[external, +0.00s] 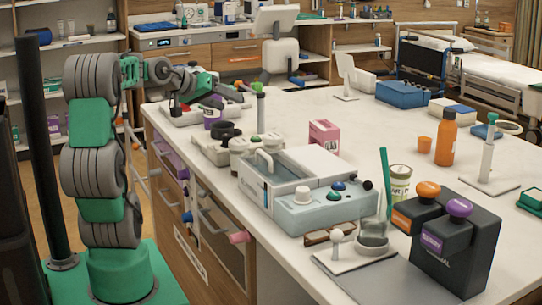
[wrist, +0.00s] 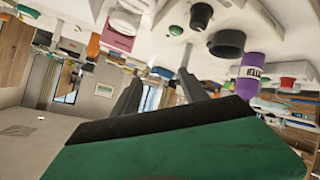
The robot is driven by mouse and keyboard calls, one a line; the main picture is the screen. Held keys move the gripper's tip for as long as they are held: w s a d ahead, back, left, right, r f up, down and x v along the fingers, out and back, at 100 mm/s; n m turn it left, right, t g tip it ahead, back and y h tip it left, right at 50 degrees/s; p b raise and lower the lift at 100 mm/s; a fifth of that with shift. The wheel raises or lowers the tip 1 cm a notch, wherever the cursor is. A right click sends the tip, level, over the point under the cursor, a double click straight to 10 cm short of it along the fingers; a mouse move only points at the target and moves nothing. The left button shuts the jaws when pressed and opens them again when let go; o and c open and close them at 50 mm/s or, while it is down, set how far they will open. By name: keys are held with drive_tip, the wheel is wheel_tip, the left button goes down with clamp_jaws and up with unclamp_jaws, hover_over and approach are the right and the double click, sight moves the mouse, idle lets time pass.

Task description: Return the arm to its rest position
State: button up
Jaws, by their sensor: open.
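That view is tilted and looks upside down. A purple labelled jar (wrist: 249,72) shows to the right of the fingers there, and in the external view it stands under the arm (external: 212,112).
A grey-blue device (external: 305,190), a pink box (external: 323,136), an orange bottle (external: 446,140) and black containers with orange and purple lids (external: 450,240) crowd the counter. Drawers (external: 215,225) face my base. A bed (external: 490,75) stands at the back right.

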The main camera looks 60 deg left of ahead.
drive_tip(key=d+r+m+g+h+p, duration=0.15)
drive_tip(key=d+r+m+p, duration=0.35)
drive_tip(key=d+r+p, duration=1.05)
drive_tip(key=s+d+f+m+g+h+b, duration=0.1)
drive_tip(key=s+d+f+m+g+b, duration=0.1)
drive_tip(key=s+d+f+b, duration=0.3)
drive_tip(key=s+d+f+m+g+b, duration=0.2)
drive_tip(key=s+d+f+g+b, duration=0.3)
drive_tip(key=d+f, duration=0.8)
wheel_tip(320, 180, down, 7)
drive_tip(key=shift+s+r+h+b, duration=0.1)
drive_tip(key=shift+s+h+b, duration=0.35)
drive_tip(key=shift+b, duration=0.4)
